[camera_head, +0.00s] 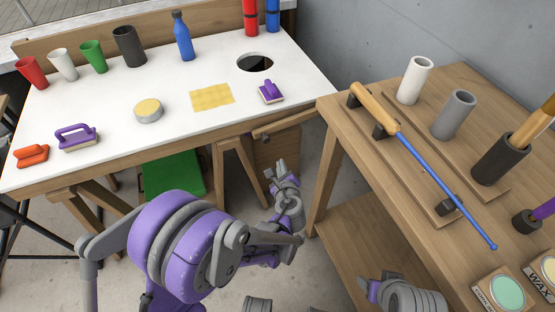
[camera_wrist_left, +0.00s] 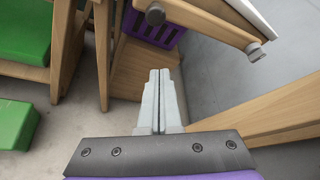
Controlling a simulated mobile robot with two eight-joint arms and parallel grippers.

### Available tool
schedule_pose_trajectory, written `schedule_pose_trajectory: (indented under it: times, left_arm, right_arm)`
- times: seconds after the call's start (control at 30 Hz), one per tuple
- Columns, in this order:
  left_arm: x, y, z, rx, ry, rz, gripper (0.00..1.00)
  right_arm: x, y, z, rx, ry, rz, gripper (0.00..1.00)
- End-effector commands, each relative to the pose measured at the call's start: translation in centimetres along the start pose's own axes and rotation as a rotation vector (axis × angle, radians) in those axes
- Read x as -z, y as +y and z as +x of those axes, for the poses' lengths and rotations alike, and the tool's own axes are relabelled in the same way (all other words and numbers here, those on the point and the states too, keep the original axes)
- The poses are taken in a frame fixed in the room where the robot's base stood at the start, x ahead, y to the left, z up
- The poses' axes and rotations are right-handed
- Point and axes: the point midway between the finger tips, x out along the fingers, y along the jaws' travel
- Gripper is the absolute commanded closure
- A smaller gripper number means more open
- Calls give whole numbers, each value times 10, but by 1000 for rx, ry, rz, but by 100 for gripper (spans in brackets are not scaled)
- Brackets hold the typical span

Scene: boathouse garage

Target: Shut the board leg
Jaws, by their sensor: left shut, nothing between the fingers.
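A white board (camera_head: 185,105) lies across wooden trestles on the left. A short wooden bar (camera_head: 285,128), which looks like the board leg, sits under its near right corner. In the left wrist view the bar (camera_wrist_left: 205,20) runs along below the board's edge, with a round bolt at each visible end. My left gripper (camera_head: 275,170) is below the bar and apart from it; in the wrist view its fingers (camera_wrist_left: 159,75) are together and empty. My right gripper (camera_head: 364,287) is at the bottom right, and its fingertips do not show clearly.
A wooden bench (camera_head: 350,240) stands close on the right, with a blue-shafted tool (camera_head: 440,190) on a rack. A trestle (camera_head: 240,172) and green box (camera_head: 175,175) are under the board. Cups, a blue bottle and brushes stand on the board. Bare floor shows between board and bench.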

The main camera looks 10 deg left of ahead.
Motion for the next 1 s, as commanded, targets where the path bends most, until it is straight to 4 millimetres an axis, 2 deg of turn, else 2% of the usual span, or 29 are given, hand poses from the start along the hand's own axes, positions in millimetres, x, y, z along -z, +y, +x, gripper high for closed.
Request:
schedule_pose_trajectory:
  times: [0.4, 0.5, 0.63, 1.0]
  left_arm:
    - [0, 2, 89, -4, -1, -3, 100]
    - [-19, 2, 78, -3, -1, -4, 100]
    - [-32, 1, 73, -3, 0, -4, 100]
    - [-38, 1, 70, -2, 0, -4, 100]
  right_arm:
    - [-4, -1, 18, 3, -4, 1, 35]
    - [-3, -1, 15, 3, -3, 1, 35]
    - [-3, -1, 15, 3, -2, 1, 35]
    - [-3, -1, 15, 3, -2, 1, 35]
